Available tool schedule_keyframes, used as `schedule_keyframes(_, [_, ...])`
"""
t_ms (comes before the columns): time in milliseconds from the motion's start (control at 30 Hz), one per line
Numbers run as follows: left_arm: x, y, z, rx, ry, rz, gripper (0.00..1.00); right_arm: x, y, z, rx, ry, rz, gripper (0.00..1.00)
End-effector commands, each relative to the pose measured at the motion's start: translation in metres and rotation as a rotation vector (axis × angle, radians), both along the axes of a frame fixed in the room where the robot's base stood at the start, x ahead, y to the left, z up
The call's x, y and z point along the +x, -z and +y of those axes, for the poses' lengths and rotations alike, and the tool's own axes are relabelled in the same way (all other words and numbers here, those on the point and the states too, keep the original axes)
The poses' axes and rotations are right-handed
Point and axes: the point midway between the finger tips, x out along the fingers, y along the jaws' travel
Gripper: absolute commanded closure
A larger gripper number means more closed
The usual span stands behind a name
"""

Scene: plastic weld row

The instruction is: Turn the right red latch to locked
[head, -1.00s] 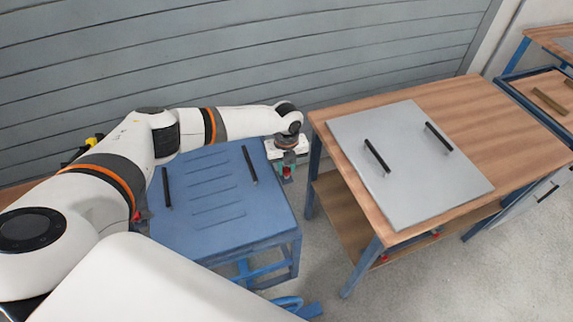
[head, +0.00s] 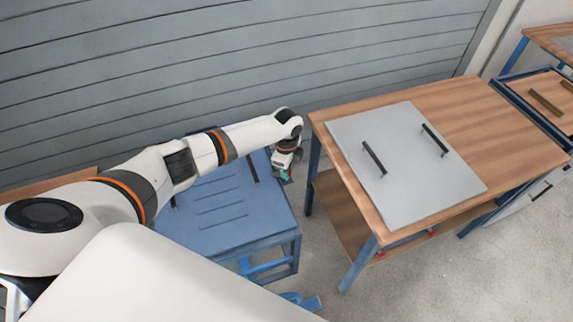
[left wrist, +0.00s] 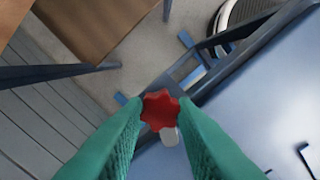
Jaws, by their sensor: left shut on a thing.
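The right red latch (left wrist: 160,110) is a red lobed knob at the edge of the blue fixture, seen in the left wrist view. My left gripper (left wrist: 161,128) has its green fingers on either side of the knob and is shut on it. In the head view my left gripper (head: 284,174) is at the right edge of the blue fixture (head: 222,200); it hides the knob there. The fixture's flat blue top has slots and dark handles, partly covered by my left arm. My right gripper is not in view.
A wooden table (head: 500,125) with a grey plate (head: 400,190) and two black handles stands to the right, with a floor gap between. A grey slatted wall (head: 200,60) is behind. A blue frame leg and the floor show below the fixture.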

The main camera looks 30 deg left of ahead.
Motion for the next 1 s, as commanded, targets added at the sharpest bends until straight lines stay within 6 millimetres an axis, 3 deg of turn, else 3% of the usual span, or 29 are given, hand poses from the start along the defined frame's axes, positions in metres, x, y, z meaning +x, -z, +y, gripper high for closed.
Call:
schedule_keyframes(500, [0.001,-0.002,0.0,0.001,-0.39,-0.003,0.98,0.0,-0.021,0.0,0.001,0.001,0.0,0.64])
schedule_keyframes(1000, [0.001,-0.002,0.001,0.001,-0.496,-0.004,0.98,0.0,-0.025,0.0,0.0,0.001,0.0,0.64])
